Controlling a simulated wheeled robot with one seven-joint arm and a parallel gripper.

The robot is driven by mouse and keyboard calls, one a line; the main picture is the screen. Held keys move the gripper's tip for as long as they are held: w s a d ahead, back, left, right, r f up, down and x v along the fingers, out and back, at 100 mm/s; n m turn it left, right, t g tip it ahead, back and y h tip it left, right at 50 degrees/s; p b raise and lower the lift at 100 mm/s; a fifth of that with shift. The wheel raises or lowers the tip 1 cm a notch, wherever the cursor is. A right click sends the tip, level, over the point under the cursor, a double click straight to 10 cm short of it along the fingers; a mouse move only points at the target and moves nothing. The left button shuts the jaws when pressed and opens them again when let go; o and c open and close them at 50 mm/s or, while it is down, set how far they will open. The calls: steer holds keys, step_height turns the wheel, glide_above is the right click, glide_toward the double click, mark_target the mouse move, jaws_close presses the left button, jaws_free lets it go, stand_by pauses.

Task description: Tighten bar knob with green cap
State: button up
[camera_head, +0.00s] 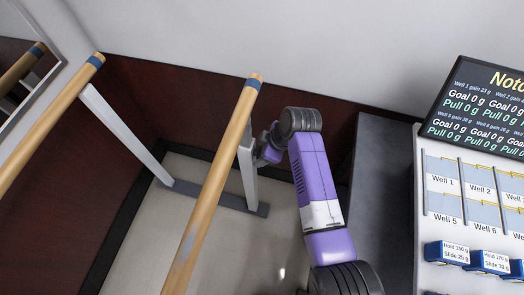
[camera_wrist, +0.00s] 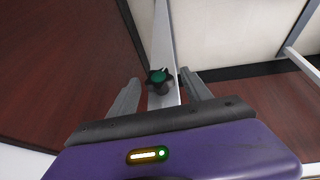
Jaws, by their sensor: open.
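The bar knob with the green cap (camera_wrist: 158,77) shows in the wrist view as a black lobed knob on a pale metal upright (camera_wrist: 164,35). My gripper (camera_wrist: 160,88) is open, with one grey finger to each side of the knob in the picture. I cannot tell how deep the fingers reach around it, and no contact shows. In the head view my purple arm extends to the upright (camera_head: 248,165) under the right wooden bar (camera_head: 215,175). The knob and my fingertips cannot be made out there.
A left wooden bar (camera_head: 52,120) stands on a slanted white post (camera_head: 125,133). A dark bench (camera_head: 382,190) lies right of my arm. Beyond it are a white panel with labelled wells (camera_head: 475,190), blue boxes (camera_head: 447,252) and a black display (camera_head: 480,105). Dark red wall panelling runs behind.

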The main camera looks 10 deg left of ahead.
jaws_close()
steer(key=shift+w+g+b, duration=0.1)
steer(key=shift+g+b, duration=0.2)
steer(key=shift+w+f+g+b, duration=0.15)
steer(key=shift+w+g+b, duration=0.05)
steer(key=shift+g+b, duration=0.7)
steer(key=m+g+b, duration=0.1)
steer(key=g+b, duration=0.1)
steer(key=b, duration=0.3)
steer(key=shift+w+f+b, duration=0.15)
steer(key=shift+b, duration=0.2)
steer(key=g+b, duration=0.1)
steer(key=b, duration=0.3)
steer(key=g+b, duration=0.1)
steer(key=b, duration=0.3)
steer(key=shift+w+f+m+g+y, duration=0.15)
steer(key=shift+m+g+y, duration=0.15)
steer(key=shift+g, duration=0.1)
steer(key=shift+b, duration=0.65)
steer(key=g+b, duration=0.1)
steer(key=b, duration=0.3)
